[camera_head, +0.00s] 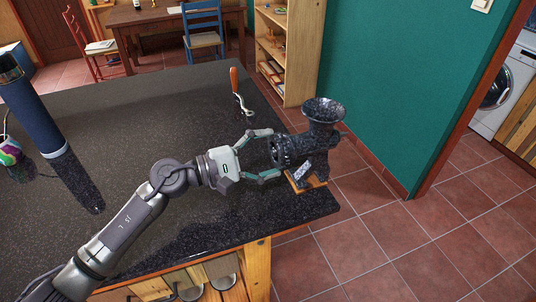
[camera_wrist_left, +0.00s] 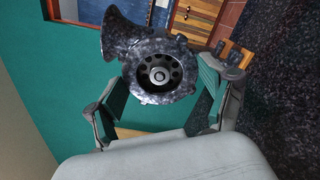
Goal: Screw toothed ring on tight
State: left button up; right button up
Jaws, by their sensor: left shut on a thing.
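The dark, speckled meat grinder (camera_head: 322,128) stands upright at the right edge of the black counter, its round hopper on top. The toothed ring (camera_head: 277,152) sits around the front opening of its barrel, facing left. My left gripper (camera_head: 273,154) reaches in from the left, one finger on each side of the ring, and is shut on it. In the left wrist view the ring (camera_wrist_left: 148,95) surrounds a plate with several holes and a central stub. How tightly the ring sits cannot be seen. My right gripper is not in view.
A crank with an orange handle (camera_head: 236,82) lies on the counter (camera_head: 150,120) behind my gripper. A wooden board (camera_head: 312,183) is under the grinder's foot. A tall blue cylinder (camera_head: 35,110) and a colourful cup (camera_head: 9,152) stand at the left. The counter's middle is clear.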

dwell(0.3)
pick_arm(q)
jog(key=shift+d+b, duration=0.2)
jog(key=shift+b, duration=0.15)
jog(key=o, duration=1.2)
jog(key=shift+c, duration=0.2)
